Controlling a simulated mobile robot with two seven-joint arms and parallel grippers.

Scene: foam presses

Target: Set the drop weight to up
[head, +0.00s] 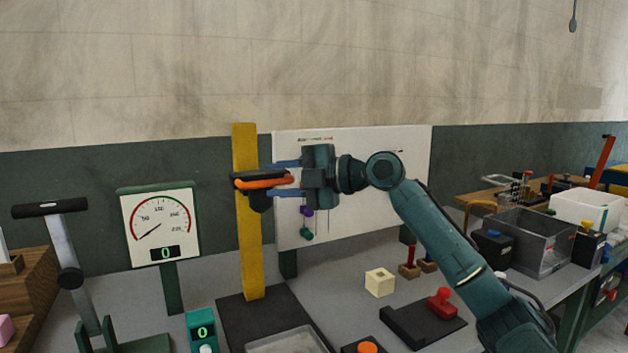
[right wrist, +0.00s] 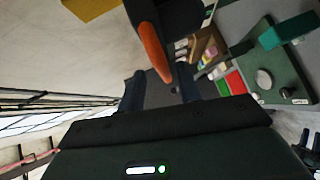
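The drop weight (head: 257,199) is a dark block high on the yellow upright post (head: 247,235), with an orange bar handle (head: 265,183) on its front. My right gripper (head: 284,178) is just right of it, fingers pointing left. Its two blue fingers are apart, one above and one below the level of the handle's right end. In the right wrist view the orange handle (right wrist: 153,52) points in between the spread fingers; I cannot tell whether either touches it. My left gripper is not in view.
A gauge (head: 160,225) reading 0 stands left of the post, with a T-handled lever (head: 68,260) further left. A white board (head: 385,170) stands behind my right arm. A cream block (head: 379,282) and a red-knobbed black fixture (head: 422,322) lie on the grey table.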

